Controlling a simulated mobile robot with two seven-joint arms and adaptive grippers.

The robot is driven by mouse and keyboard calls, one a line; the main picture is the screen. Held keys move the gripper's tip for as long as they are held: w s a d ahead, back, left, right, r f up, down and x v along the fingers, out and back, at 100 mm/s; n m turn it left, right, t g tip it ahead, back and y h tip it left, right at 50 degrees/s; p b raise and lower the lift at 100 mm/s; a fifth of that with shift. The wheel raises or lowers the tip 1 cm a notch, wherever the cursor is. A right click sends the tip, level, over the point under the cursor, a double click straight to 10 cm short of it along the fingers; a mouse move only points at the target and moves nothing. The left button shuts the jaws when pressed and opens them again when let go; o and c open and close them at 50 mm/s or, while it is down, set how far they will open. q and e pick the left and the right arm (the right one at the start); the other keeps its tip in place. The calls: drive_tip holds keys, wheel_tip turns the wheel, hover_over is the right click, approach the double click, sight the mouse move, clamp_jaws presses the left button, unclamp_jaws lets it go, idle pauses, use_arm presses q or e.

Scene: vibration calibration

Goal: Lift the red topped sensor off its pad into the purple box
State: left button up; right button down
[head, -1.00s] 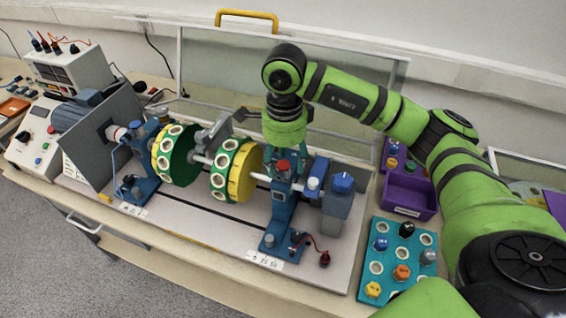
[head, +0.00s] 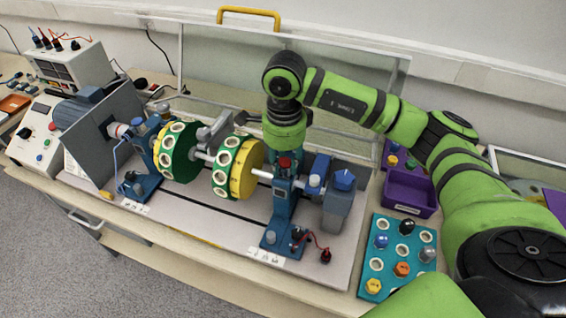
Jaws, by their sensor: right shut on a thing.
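The red topped sensor (head: 284,162) stands on top of the blue bearing stand at the right end of the shaft. My right gripper (head: 285,154) reaches straight down over it from behind and is shut on it. The fingers are mostly hidden by the green wrist and the sensor, and the pad under the sensor cannot be made out. The purple box (head: 411,211) stands to the right, open and with no contents visible. My left gripper is not in view.
A teal tray (head: 376,236) with coloured knobs lies in front of the purple box. A grey post with a blue cap (head: 344,180) stands between sensor and box. Green and yellow discs (head: 238,170) sit on the shaft to the left. A clear panel stands behind.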

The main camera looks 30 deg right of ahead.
sight(290, 163)
drive_tip(key=shift+w+d+r, duration=0.1)
drive_tip(key=shift+d+r, duration=0.05)
drive_tip(key=shift+r, duration=0.15)
drive_tip(key=r+b, duration=0.1)
drive_tip(key=r, duration=0.1)
drive_tip(key=s+d+r+b, duration=0.1)
drive_tip(key=shift+r+b, duration=0.25)
drive_tip(key=shift+b, duration=0.05)
drive_tip(key=s+d+r, duration=0.5)
drive_tip(key=s+r, duration=0.2)
drive_tip(key=s, duration=0.1)
drive_tip(key=shift+s+d+r+b, duration=0.15)
drive_tip(key=shift+s+d+b, duration=0.25)
drive_tip(key=shift+b, duration=0.05)
drive_tip(key=shift+r, duration=0.1)
drive_tip(key=shift+r+p, duration=1.7)
drive_tip(key=shift+p, duration=0.25)
